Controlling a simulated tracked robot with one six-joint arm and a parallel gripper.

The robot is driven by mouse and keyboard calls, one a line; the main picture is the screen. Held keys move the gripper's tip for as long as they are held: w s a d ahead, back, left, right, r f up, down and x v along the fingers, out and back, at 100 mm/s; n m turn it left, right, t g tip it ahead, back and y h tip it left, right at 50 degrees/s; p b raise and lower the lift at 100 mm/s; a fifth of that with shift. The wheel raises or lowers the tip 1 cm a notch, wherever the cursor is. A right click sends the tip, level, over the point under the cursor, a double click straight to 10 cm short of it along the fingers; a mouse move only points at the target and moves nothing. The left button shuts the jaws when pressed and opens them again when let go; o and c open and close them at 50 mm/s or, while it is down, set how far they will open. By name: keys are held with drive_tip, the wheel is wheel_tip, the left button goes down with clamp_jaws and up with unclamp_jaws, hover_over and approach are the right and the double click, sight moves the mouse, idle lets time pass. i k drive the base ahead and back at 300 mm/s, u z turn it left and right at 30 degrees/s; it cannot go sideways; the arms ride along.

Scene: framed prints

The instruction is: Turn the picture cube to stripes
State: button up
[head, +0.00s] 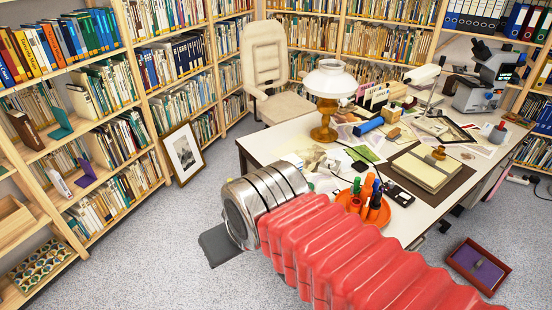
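I cannot make out a picture cube with stripes in the head view. A small tan block (394,133) sits on the desk (424,212) beside a blue roll, but no picture shows on it. My arm, with red ribbed sleeve and metal cuff, reaches from the lower right to the centre left. At its end, a dark flat part of my gripper (220,245) shows over the floor, left of the desk. The cuff hides the rest, so its opening and anything in it are hidden. It is apart from the tan block.
Bookshelves (150,95) line the left and back. A framed print (183,153) leans on the left shelf. A patterned tray (40,272) is low on the left. A cream chair (268,75) stands behind the desk. The desk holds a lamp (329,90), pens and books. A red box (478,267) lies on the floor.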

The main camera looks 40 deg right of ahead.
sight(292, 158)
drive_tip(key=z, duration=0.05)
drive_tip(key=i, duration=1.1)
drive_tip(key=z, duration=0.75)
